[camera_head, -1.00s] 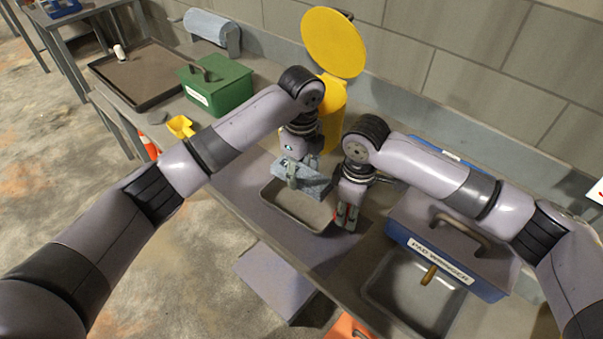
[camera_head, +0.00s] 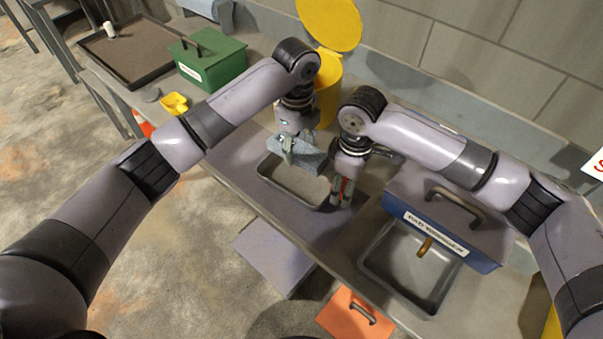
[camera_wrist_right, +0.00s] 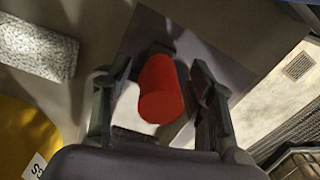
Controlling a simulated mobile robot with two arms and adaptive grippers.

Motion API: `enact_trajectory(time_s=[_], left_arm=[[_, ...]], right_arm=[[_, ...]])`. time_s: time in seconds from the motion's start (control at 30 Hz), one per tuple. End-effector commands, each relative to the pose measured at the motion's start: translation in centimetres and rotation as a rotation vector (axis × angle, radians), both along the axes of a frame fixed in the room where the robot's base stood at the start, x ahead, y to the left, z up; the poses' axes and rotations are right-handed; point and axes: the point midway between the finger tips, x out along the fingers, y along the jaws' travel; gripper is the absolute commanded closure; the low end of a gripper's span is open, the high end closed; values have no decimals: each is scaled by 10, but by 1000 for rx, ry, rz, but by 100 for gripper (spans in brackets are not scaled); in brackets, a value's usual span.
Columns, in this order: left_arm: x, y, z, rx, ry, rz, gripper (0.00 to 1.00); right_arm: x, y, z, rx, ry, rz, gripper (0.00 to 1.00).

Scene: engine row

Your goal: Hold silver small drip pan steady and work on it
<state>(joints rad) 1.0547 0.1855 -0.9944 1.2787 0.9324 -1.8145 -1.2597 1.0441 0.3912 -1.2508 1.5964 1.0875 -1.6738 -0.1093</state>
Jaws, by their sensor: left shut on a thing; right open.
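The silver small drip pan (camera_head: 300,183) sits on the bench in the head view, shallow and rectangular. My left gripper (camera_head: 288,150) is shut on a speckled grey-blue pad (camera_head: 314,154) and holds it over the pan's back part. The pad also shows at the upper left of the right wrist view (camera_wrist_right: 36,48). My right gripper (camera_head: 341,198) points down at the pan's right end, with its jaws open. In the right wrist view a red cylinder (camera_wrist_right: 161,90) lies between the open fingers (camera_wrist_right: 158,95). I cannot tell whether it is fixed to the pan.
A blue pad wringer (camera_head: 440,232) with a grey tray (camera_head: 384,276) stands to the right. A yellow bin (camera_head: 328,97) with a raised lid is behind. A green box (camera_head: 212,66), a yellow scoop (camera_head: 175,104) and a dark tray (camera_head: 140,78) stand left. An orange box (camera_head: 345,315) is below the front edge.

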Motion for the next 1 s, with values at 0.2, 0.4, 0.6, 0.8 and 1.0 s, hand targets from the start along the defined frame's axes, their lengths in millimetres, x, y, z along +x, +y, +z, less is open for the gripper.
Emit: enact_trajectory(time_s=[0.2, 0.4, 0.6, 0.8, 1.0], left_arm=[[0, 0, 0, 0, 0, 0, 76], [0, 0, 0, 0, 0, 0, 76], [0, 0, 0, 0, 0, 0, 76], [0, 0, 0, 0, 0, 0, 76], [0, 0, 0, 0, 0, 0, 76]], right_arm=[[1, 0, 32, 2, -5, 1, 49], [1, 1, 76, 3, -4, 1, 49], [1, 0, 107, 2, -2, 0, 49], [0, 0, 118, 1, 0, 0, 49], [0, 0, 118, 0, 0, 1, 49]])
